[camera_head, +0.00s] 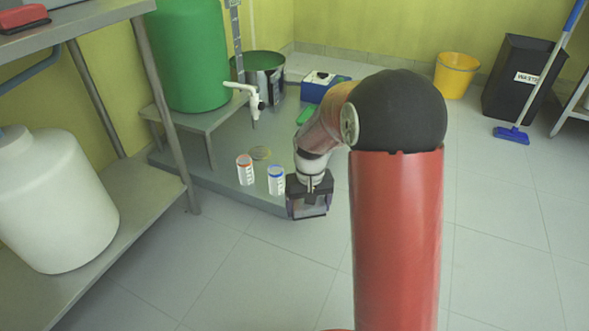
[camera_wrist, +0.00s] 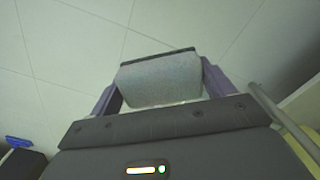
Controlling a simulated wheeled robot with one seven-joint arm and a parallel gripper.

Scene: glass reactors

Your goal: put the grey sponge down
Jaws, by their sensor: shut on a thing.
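The grey sponge (camera_wrist: 160,80) is a block with a dark top edge, seen between the two purple-grey fingers in the wrist view. My gripper (camera_wrist: 162,88) is shut on it, one finger on each side. In the head view my gripper (camera_head: 309,208) hangs beside the front edge of the low grey platform (camera_head: 220,170). The sponge is hard to make out there, mostly hidden by the gripper. Plain floor tiles show behind the sponge in the wrist view.
A red-capped jar (camera_head: 245,170) and a blue-capped jar (camera_head: 276,180) stand on the platform, close left of my gripper. A green barrel (camera_head: 190,60), metal pot (camera_head: 265,75) and blue box (camera_head: 322,86) are behind. The floor (camera_head: 270,270) in front is clear.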

